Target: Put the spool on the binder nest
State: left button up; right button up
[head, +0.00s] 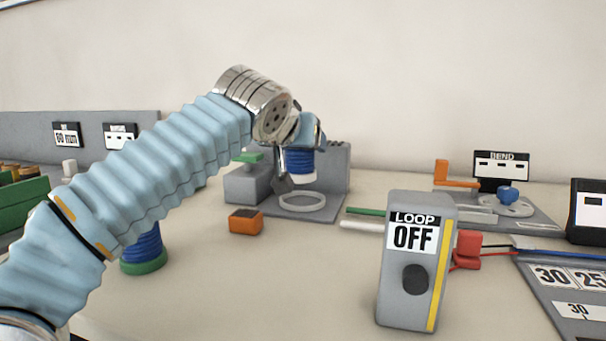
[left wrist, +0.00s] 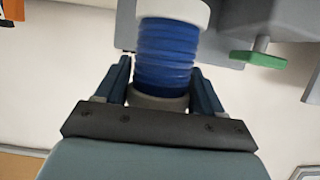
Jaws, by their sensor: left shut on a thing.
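A spool (head: 300,163) wound with blue, with pale end flanges, is held upright in my left gripper (head: 298,150). The left wrist view shows the same spool (left wrist: 167,55) between the two fingers of the gripper (left wrist: 160,85), which are shut on it. In the head view the spool hangs above a pale ring (head: 302,202) on the base plate of a grey fixture (head: 325,172), which looks like the binder nest. A gap shows between the spool's lower flange and the ring. My right gripper is in neither view.
Another blue spool with a green base (head: 144,262) stands on the table, partly behind my left arm. An orange block (head: 245,222) lies before the fixture. A grey LOOP OFF box (head: 410,285) stands front right. Green and white rods (head: 362,225) lie right of the fixture.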

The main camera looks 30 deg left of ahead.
aim_at(303, 166)
pick_arm(q)
jog(key=f, duration=0.1)
jog(key=w+f+b, duration=0.1)
jog(key=f, duration=0.1)
jog(key=w+f, duration=0.1)
jog(key=shift+a+f, duration=0.25)
jog(key=shift+f, duration=0.05)
jog(key=shift+s+f+b, duration=0.1)
jog(key=shift+f+b, duration=0.2)
jog(key=shift+f, duration=0.05)
jog(key=shift+f, duration=0.1)
jog(key=o, duration=0.7)
jog(key=shift+f, duration=0.1)
jog(key=o, duration=0.5)
jog(key=shift+r, duration=0.3)
jog(key=v, duration=1.2)
jog(key=shift+f, duration=0.15)
